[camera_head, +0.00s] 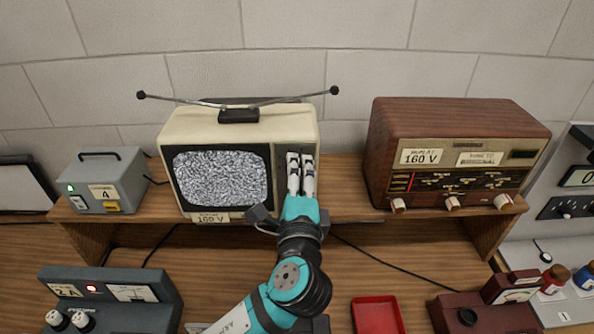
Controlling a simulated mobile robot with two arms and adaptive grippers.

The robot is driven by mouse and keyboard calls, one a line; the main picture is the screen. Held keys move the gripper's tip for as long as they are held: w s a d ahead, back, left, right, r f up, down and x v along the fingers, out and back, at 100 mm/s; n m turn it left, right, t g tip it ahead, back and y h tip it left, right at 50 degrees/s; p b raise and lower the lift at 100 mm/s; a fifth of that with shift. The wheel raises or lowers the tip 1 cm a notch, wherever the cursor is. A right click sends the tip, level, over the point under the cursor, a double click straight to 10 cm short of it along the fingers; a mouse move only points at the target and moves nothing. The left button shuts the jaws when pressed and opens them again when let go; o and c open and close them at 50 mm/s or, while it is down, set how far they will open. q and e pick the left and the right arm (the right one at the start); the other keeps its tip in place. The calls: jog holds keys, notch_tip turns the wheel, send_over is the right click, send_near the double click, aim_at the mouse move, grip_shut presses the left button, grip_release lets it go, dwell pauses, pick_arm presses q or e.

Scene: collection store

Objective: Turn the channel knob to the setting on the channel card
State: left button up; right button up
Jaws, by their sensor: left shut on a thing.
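A cream television (295,123) with two antenna rods stands on the wooden shelf. Its screen (220,178) shows grey static. My left gripper (301,170) reaches up to the dark control panel right of the screen. Its fingers are shut on the channel knob, which they hide, so its setting cannot be read. A card (105,193) showing a 4 is on the grey box left of the television; its small heading is hard to read. My right gripper is not in view.
A brown radio (455,120) marked 160 V stands right of the television. The grey box (120,170) has a green light and a yellow button. Below are a dark meter unit (110,310) and a red tray (377,316). The wall is close behind.

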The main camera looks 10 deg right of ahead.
pick_arm(q)
jog(key=o, duration=1.1)
jog(key=shift+w, duration=0.1)
jog(key=shift+o, duration=0.2)
jog(key=v, duration=1.2)
